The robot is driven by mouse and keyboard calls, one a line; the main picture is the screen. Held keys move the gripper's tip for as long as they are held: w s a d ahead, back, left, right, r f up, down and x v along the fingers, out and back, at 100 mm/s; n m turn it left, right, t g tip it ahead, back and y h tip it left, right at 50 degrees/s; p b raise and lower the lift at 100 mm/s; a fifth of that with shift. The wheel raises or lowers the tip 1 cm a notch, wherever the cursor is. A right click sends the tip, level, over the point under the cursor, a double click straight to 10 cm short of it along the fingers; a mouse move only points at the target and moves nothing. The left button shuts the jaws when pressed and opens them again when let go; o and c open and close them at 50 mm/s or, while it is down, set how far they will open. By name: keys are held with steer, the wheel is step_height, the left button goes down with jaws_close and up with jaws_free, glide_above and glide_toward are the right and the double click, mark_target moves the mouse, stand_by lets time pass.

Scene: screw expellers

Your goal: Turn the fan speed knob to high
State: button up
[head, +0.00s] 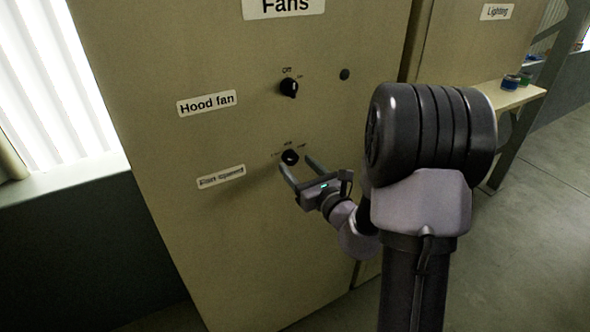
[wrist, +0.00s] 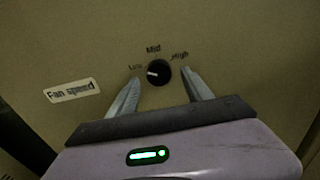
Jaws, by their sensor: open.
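The fan speed knob (wrist: 159,73) is a small black round knob on the tan cabinet panel. Low, Mid and High are printed around it, and its white mark points left, toward Low. In the head view the knob (head: 290,157) sits beside the "Fan speed" label (head: 221,177). My gripper (head: 300,166) is open in front of the panel. In the wrist view my gripper's (wrist: 160,80) fingertips lie to the left and right of the knob, with gaps on both sides. I cannot tell how far the tips are from the panel.
The hood fan knob (head: 289,87) and a small dark round part (head: 345,74) are higher on the cabinet (head: 190,60). A second cabinet (head: 470,50) labelled Lighting stands to the right. A shelf (head: 515,97) with small coloured items is farther right.

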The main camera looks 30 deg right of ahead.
steer(key=shift+w+a, duration=0.1)
steer(key=shift+w, duration=0.95)
jaws_close()
